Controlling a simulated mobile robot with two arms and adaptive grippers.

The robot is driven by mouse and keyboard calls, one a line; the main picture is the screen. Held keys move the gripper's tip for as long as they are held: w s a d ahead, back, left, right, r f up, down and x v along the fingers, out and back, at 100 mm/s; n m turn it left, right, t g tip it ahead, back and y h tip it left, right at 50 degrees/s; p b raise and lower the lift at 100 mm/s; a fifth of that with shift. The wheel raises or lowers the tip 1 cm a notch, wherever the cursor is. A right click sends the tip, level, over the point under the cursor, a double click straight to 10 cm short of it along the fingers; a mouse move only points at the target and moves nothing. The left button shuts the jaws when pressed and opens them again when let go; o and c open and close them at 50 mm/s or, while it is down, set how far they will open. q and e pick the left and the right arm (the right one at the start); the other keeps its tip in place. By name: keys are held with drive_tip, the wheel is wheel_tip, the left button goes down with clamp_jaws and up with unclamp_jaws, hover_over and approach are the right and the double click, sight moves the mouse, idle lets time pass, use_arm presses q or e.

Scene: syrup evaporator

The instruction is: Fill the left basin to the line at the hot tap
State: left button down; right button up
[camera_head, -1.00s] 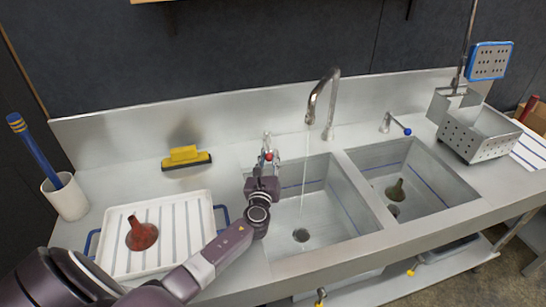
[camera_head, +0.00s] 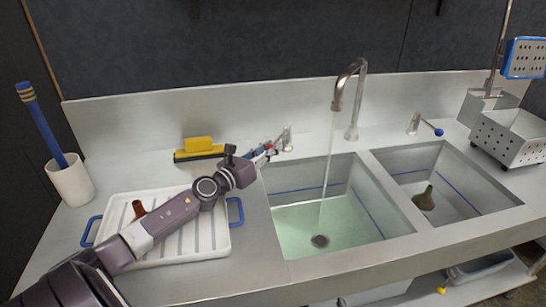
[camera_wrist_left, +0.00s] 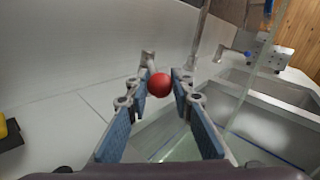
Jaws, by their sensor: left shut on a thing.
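The left basin (camera_head: 285,242) holds shallow greenish water (camera_head: 345,228) with a dark drain (camera_head: 320,241) under it. A blue line (camera_head: 312,191) runs along its inner walls, and the water surface is below it. A stream (camera_head: 326,165) falls from the curved spout (camera_head: 354,90) into this basin. The hot tap (camera_head: 287,138) stands behind the basin's back left corner; its red knob (camera_wrist_left: 159,84) shows in the left wrist view. My left gripper (camera_head: 263,154) is shut on this red knob, one blue-padded finger on each side. My right gripper is out of view.
The right basin (camera_head: 455,180) holds a dull green funnel (camera_head: 424,200). A blue-knobbed tap (camera_head: 425,126) stands behind it. A white drainboard (camera_head: 215,235) with a partly hidden red funnel (camera_head: 139,209) lies under my left arm. A yellow squeegee (camera_head: 199,148) and a brush cup (camera_head: 71,187) stand left.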

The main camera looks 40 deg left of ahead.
use_arm(q)
drive_tip(key=shift+a, duration=0.1)
idle(0.4)
drive_tip(key=c, duration=1.7)
unclamp_jaws()
drive_tip(key=shift+r, duration=0.1)
drive_tip(key=shift+r, duration=4.9)
